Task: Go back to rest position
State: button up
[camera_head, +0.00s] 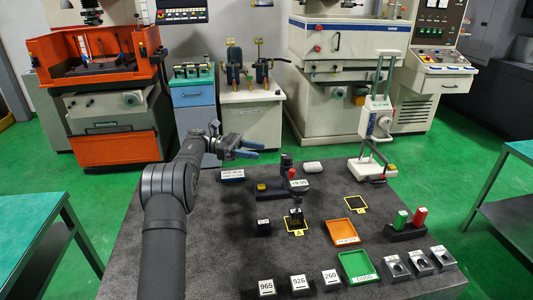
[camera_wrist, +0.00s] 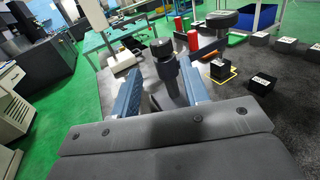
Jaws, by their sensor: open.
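My gripper (camera_head: 248,149) is held above the back left part of the dark table (camera_head: 190,265) in the head view. Its two blue fingers stand apart with nothing between them. In the wrist view my gripper (camera_wrist: 160,92) shows both blue fingers spread. A black upright device with a round knob (camera_wrist: 165,65) appears beyond and between the fingers there, apart from them. My arm reaches in from the lower left of the head view.
A black block stands in a yellow-marked square (camera_head: 295,218). Machines stand behind the table.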

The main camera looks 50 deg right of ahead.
aim_at(286, 155)
jog(key=shift+w+a, duration=0.15)
jog(key=shift+w, duration=0.25)
jog(key=shift+s, duration=0.15)
jog(key=x, duration=1.1)
jog(key=shift+s, duration=0.35)
jog(key=shift+w, duration=0.1)
